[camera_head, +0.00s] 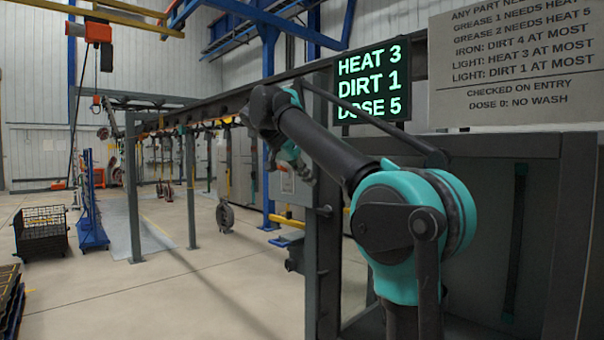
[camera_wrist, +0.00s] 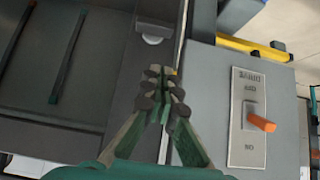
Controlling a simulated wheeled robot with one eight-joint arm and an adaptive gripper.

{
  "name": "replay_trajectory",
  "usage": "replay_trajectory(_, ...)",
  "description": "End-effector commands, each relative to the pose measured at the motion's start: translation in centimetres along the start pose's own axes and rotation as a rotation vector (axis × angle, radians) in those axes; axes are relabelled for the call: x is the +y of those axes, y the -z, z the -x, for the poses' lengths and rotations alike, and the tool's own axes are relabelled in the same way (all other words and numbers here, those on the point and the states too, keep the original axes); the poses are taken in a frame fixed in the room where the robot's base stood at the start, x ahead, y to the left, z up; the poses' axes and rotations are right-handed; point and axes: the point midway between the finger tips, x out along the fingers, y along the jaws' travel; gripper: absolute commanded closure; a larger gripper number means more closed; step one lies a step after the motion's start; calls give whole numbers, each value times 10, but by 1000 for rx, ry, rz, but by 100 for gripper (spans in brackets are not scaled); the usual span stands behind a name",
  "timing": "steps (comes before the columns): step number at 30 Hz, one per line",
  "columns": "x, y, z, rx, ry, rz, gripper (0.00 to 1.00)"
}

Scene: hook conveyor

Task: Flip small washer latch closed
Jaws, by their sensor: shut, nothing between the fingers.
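A grey cabinet (camera_head: 480,220), which may be the small washer, stands on the right in the head view. In the wrist view, a dark grey panel (camera_wrist: 75,75) fills the left. A small pale rounded fitting (camera_wrist: 152,40) sits on its edge strip; I cannot tell if it is the latch. My gripper (camera_wrist: 163,85) is shut and empty, its fingertips in front of the strip, below the fitting in the picture. Whether they touch anything is unclear. In the head view my gripper (camera_head: 293,163) hangs beside a grey post, partly hidden by my arm.
An orange lever (camera_wrist: 262,124) sticks out of a labelled plate on a grey box, right of my gripper. A yellow bar (camera_wrist: 250,48) runs above that box. A lit sign (camera_head: 370,82) reads HEAT 3, DIRT 1, DOSE 5. Open floor (camera_head: 190,285) lies left.

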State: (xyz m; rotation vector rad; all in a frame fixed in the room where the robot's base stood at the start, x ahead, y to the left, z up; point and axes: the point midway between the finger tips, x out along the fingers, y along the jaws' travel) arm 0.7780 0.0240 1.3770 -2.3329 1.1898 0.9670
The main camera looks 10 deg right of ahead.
Motion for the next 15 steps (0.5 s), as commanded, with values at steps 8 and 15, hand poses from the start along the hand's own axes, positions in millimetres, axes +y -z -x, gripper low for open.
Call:
replay_trajectory(8,0,-6,-50,0,1,1,100)
replay_trajectory(15,0,-25,-67,0,1,1,100)
